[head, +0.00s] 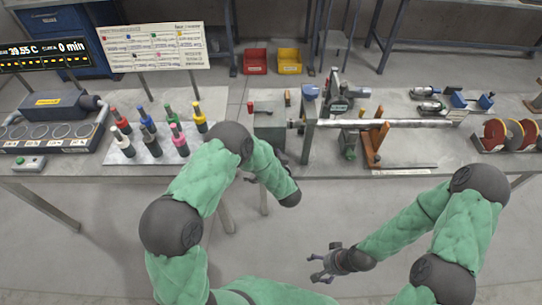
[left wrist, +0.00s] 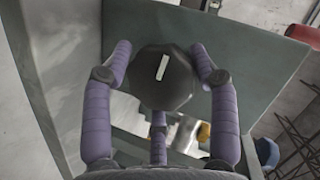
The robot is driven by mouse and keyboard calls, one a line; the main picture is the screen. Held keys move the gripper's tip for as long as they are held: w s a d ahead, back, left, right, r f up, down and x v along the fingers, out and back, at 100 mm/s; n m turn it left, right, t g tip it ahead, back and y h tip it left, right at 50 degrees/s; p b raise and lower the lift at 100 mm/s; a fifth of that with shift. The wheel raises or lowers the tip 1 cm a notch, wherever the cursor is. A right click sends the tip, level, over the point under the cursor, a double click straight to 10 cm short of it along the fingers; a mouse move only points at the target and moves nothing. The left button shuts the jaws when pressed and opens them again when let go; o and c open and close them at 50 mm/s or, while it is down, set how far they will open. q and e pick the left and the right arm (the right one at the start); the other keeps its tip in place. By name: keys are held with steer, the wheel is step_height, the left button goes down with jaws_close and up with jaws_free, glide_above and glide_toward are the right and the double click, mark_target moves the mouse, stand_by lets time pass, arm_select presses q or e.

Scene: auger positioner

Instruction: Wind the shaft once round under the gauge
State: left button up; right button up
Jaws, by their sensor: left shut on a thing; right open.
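A long silver shaft (head: 400,123) lies level along the bench, between a grey-green box (head: 269,128) with an upright plate at its left and an orange stand (head: 376,147). A dark device (head: 338,92) stands behind the shaft; I cannot tell whether it is the gauge. In the left wrist view, my left gripper (left wrist: 163,80) is shut around a dark faceted knob (left wrist: 172,92) with a white mark, in front of the grey-green box. In the head view my left forearm mostly hides this gripper. My right gripper (head: 324,264) is open and empty, low in front of the bench.
A rack of coloured-top bottles (head: 152,146) stands left of the box. A grey machine (head: 55,107) is at the far left. Coloured discs (head: 495,135) stand at the right. Red (head: 255,62) and yellow (head: 289,61) bins lie on the floor behind. Floor before the bench is clear.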

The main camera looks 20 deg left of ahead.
arm_select(q)
steer(key=o, duration=1.1)
steer(key=shift+s+a+f, duration=0.25)
steer(key=shift+s+f, duration=0.15)
steer(key=shift+f, duration=0.1)
steer(key=shift+a+r, duration=0.1)
steer(key=shift+r, duration=0.1)
steer(key=shift+w+r, duration=0.1)
steer(key=v, duration=1.2)
steer(key=s+f+n+g+h, duration=0.45)
steer(key=f+h, duration=0.25)
steer(key=f, duration=0.6)
steer(key=s+d+f+n+g+h, duration=0.1)
steer(key=s+f+g+h, duration=0.1)
steer(key=s, duration=0.6)
steer(key=s+d+f+n+g+h, duration=0.1)
steer(key=s+g+h, duration=0.1)
steer(key=s+g, duration=0.3)
steer(key=s, duration=0.3)
steer(key=shift+s+f+n, duration=0.35)
